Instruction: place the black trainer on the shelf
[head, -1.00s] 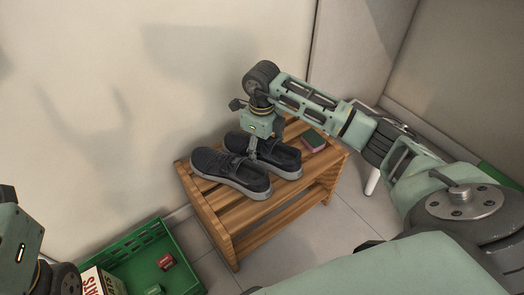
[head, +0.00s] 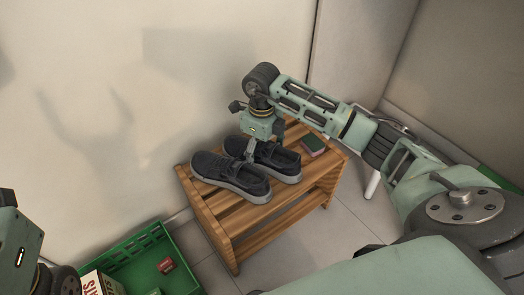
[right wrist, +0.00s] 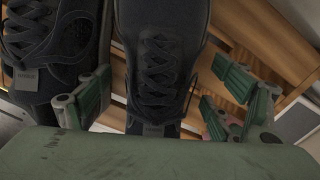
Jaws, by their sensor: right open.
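Two black trainers with grey soles lie side by side on top of a slatted wooden shelf. The front-left one (head: 228,174) and the back-right one (head: 283,160) touch or nearly touch. My right gripper (head: 251,152) is open, pointing down over the pair. In the right wrist view its green fingers (right wrist: 165,95) stand on either side of one laced trainer (right wrist: 160,50); the other trainer (right wrist: 45,60) is at the left. The wooden shelf (head: 262,215) bears both trainers. The left arm shows at the lower left edge; its gripper is out of the picture.
A green crate (head: 145,250) with a small red box (head: 166,265) and other items stands on the floor at lower left. A wall stands behind the shelf.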

